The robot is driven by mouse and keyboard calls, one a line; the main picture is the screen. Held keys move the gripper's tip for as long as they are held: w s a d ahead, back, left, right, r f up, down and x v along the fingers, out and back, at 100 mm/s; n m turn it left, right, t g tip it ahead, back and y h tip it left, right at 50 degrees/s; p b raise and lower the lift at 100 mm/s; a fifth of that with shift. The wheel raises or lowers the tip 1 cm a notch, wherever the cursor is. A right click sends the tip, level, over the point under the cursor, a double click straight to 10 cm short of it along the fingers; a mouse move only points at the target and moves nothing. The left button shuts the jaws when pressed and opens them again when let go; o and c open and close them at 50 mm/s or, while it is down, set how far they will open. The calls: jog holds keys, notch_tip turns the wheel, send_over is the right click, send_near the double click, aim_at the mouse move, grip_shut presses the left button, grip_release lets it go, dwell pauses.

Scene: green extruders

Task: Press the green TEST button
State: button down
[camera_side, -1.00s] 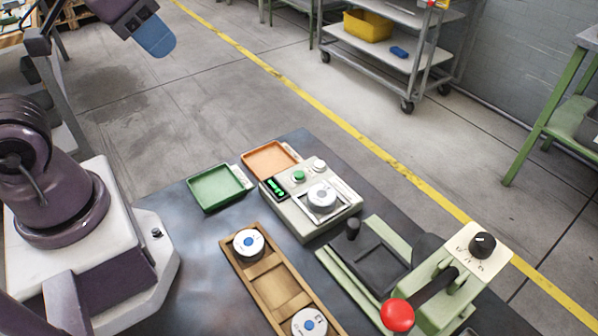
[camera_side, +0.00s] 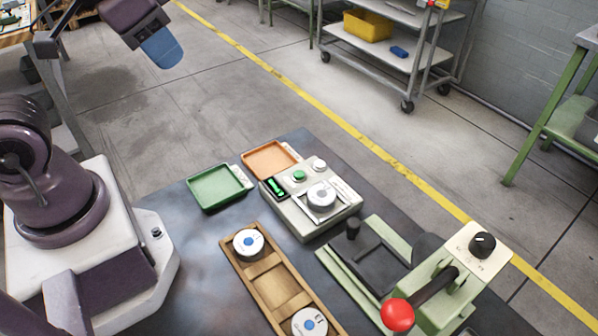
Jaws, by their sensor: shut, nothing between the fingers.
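The green button (camera_side: 299,175) is on top of a pale tester box (camera_side: 312,228) on the dark table. A small display with green lit marks (camera_side: 275,187) is left of the button, and a white button (camera_side: 319,164) is to its right. My gripper (camera_side: 161,50), with blue fingers, is shut and empty at the upper left, high up and well apart from the button.
A wooden rack (camera_side: 262,268) holds two white round parts in front. A green press with a red knob (camera_side: 397,315) stands at the right.

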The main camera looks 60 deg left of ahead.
jog(key=w+d+f+m+g, duration=0.25)
jog(key=w+f, duration=0.25)
jog(key=f, duration=0.4)
jog(key=m+t+y, duration=0.1)
jog(key=m+t, duration=0.4)
jog(key=t, duration=0.2)
send_over(300, 176)
notch_tip(300, 176, down, 10)
jog(key=shift+a+r, duration=0.1)
jog(key=shift+f, duration=4.45)
jog(key=shift+f, duration=0.1)
jog(key=shift+f, duration=0.3)
